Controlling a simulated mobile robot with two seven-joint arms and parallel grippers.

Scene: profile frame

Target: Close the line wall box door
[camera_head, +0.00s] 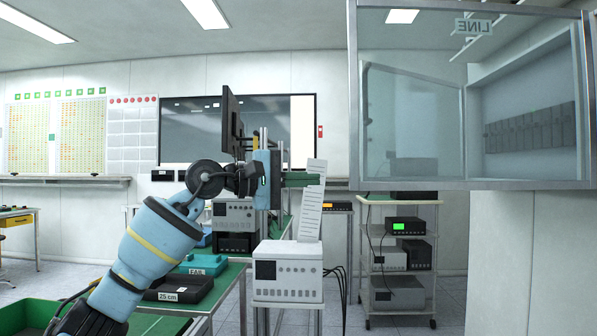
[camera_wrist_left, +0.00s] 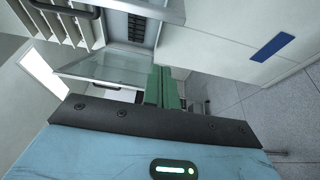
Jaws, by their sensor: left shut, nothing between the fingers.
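The wall box door (camera_head: 412,60) is a large clear pane in a grey metal frame at the upper right of the head view. It stands open, with the word LINE mirrored on it. Through the pane I see the pale wall box (camera_head: 477,110) with a row of grey breakers (camera_head: 530,128). My left gripper (camera_head: 316,179) is left of the door's lower left corner. Its green fingers are shut and empty, pointing right. In the left wrist view the fingers (camera_wrist_left: 162,90) show beside a glass pane (camera_wrist_left: 110,70). I cannot tell whether they touch the door. My right gripper is not in view.
A wheeled rack (camera_head: 400,268) with instruments stands behind, below the door. A green-topped table (camera_head: 228,280) is at the lower left.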

